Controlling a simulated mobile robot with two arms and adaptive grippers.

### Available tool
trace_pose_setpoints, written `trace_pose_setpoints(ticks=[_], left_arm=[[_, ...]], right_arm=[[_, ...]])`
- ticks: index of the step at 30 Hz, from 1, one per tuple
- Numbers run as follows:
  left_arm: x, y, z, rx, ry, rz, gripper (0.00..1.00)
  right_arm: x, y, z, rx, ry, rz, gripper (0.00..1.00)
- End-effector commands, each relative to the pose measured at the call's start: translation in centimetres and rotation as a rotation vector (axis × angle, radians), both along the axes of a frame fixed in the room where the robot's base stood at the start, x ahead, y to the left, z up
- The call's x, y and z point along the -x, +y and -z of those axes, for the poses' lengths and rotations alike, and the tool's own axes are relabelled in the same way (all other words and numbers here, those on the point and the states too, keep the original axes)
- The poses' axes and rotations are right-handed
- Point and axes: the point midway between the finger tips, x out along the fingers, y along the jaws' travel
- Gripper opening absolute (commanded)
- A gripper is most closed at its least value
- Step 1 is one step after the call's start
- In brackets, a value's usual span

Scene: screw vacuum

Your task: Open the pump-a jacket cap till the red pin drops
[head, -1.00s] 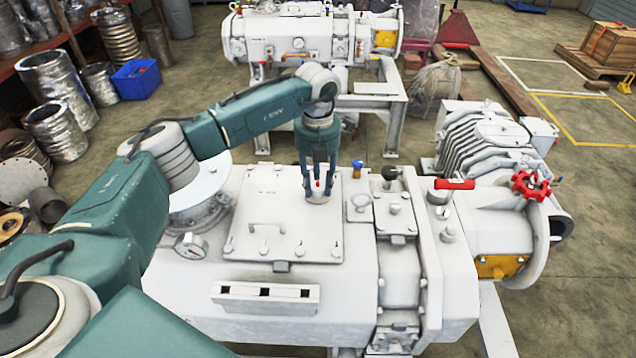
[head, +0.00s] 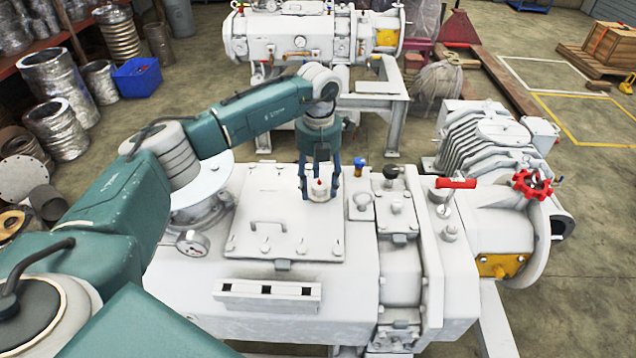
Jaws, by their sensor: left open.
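The near white pump (head: 290,318) fills the lower middle of the head view. A small white cap (head: 319,193) with a red pin (head: 319,182) on top stands on the pump's top plate, near its far right corner. My left gripper (head: 320,190) points down over the cap, its dark fingers apart on either side of it. The fingers are open; whether they touch the cap, I cannot tell. The red pin shows between them. My right gripper is not in view.
A blue-topped valve (head: 360,172), a red-handled valve (head: 455,183) and a red handwheel (head: 532,185) stand right of the cap.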

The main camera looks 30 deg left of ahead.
Motion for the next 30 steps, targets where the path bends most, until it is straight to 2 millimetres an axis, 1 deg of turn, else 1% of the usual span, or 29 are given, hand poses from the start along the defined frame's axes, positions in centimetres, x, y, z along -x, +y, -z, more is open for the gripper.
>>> trace_pose_setpoints(ticks=[1,5,8,15,19,24,30], left_arm=[[-0.1,0.0,-0.1,0.001,-0.002,0.000,0.51],[-0.2,0.0,-1.2,0.002,-0.005,0.000,0.51],[-0.2,0.0,-3.0,0.001,-0.008,-0.001,0.51],[-0.1,0.1,-8.1,0.000,-0.006,-0.001,0.51],[0.0,0.0,-10.3,0.001,-0.002,-0.001,0.51],[0.0,0.1,-11.8,0.000,0.000,-0.001,0.51],[0.1,0.1,-12.0,0.000,0.001,-0.001,0.51]], right_arm=[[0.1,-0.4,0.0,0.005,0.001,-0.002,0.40],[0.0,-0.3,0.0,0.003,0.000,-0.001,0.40],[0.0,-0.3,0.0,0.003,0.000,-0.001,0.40],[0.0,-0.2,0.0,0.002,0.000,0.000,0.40],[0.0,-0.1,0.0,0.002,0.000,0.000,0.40],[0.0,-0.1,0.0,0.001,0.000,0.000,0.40],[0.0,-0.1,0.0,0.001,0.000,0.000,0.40]])
